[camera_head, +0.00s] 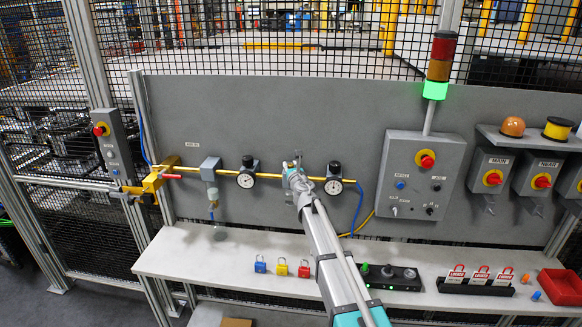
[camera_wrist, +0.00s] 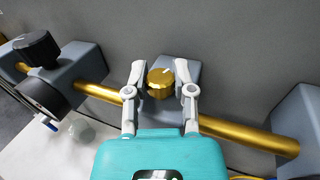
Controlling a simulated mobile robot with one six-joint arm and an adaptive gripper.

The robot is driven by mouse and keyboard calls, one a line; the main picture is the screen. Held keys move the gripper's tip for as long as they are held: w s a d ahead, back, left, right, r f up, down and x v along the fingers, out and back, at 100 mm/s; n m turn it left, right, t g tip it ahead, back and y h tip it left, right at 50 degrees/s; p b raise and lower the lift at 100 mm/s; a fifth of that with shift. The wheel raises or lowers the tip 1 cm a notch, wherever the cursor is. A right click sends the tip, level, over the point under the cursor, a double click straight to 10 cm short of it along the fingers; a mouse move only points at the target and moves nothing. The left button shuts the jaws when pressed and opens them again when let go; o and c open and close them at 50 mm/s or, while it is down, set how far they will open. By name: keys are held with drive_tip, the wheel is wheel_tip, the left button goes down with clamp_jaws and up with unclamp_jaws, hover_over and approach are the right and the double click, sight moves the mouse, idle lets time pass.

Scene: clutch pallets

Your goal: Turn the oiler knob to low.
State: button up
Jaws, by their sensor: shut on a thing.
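The oiler knob is a round brass knob (camera_wrist: 160,85) on a grey block (camera_wrist: 183,72) on the brass pipe (camera_wrist: 240,134). A small pale mark shows near its upper right rim in the wrist view. My gripper (camera_wrist: 160,72) has one finger on each side of the knob and is shut on it. In the head view my gripper (camera_head: 292,170) is at the pipe between the two gauges, and my arm and gripper hide the knob there. The low marking cannot be read in either view.
Gauges with black knobs stand on the pipe at left (camera_head: 246,180) and right (camera_head: 334,187). A grey control box (camera_head: 420,175) is farther right. The shelf (camera_head: 190,255) below bears padlocks (camera_head: 282,267), a black button box (camera_head: 390,277) and a red bin (camera_head: 562,287).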

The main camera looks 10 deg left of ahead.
clamp_jaws()
drive_tip(key=shift+w+y, duration=0.1)
drive_tip(key=shift+y, duration=0.2)
drive_tip(key=shift+n+g+y, duration=1.2)
drive_tip(key=shift+n+y, duration=0.4)
drive_tip(key=shift+y, duration=0.3)
drive_tip(key=shift+n+g+y, duration=0.7)
drive_tip(key=shift+y, duration=0.1)
drive_tip(key=o, duration=0.9)
unclamp_jaws()
drive_tip(key=shift+c, duration=0.2)
